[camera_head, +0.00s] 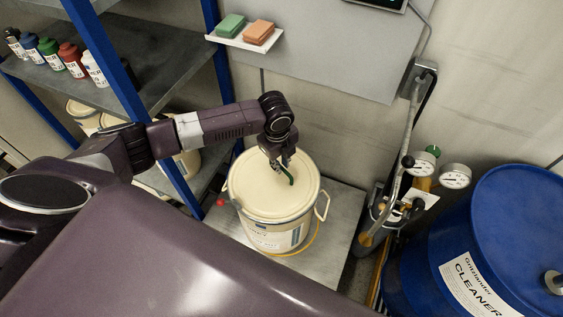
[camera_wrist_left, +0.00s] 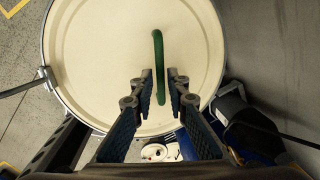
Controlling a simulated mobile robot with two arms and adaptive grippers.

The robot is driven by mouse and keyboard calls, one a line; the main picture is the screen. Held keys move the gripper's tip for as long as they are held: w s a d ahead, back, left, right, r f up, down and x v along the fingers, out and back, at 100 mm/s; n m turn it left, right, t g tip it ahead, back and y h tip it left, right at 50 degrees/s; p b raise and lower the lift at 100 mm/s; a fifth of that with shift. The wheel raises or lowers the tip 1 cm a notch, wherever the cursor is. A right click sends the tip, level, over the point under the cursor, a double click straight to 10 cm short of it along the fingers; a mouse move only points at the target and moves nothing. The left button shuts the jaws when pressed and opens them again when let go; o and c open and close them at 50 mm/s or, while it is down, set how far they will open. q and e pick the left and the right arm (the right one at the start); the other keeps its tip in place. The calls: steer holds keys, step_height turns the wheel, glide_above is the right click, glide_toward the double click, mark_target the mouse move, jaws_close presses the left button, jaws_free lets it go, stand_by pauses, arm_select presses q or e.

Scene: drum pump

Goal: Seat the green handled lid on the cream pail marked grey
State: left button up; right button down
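The cream pail (camera_head: 267,232) stands upright on a grey platform, with a white label whose text seems to end in "REY". The cream lid (camera_head: 257,188) lies over its top and looks level; I cannot tell whether its rim is pressed fully down. The lid also fills the wrist view (camera_wrist_left: 105,65). Its green handle (camera_head: 291,179) stands at its middle and shows in the wrist view (camera_wrist_left: 158,55). My left gripper (camera_head: 281,163) is above the lid at the handle. Its fingers (camera_wrist_left: 162,76) are apart, with the handle between or just below them. My right gripper is out of view.
A blue cleaner drum (camera_head: 515,235) stands at right, beside pipework and gauges (camera_head: 455,176). A metal rack (camera_head: 130,55) with several bottles is at left. A small wall shelf (camera_head: 243,41) holds green and orange blocks. The platform (camera_head: 340,215) is bare right of the pail.

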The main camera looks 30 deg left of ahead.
mark_target(280, 177)
arm_select(q)
step_height(280, 177, up, 8)
steer(key=s+p, duration=0.1)
steer(key=p, duration=0.4)
steer(key=shift+f, duration=0.15)
stand_by(0.6)
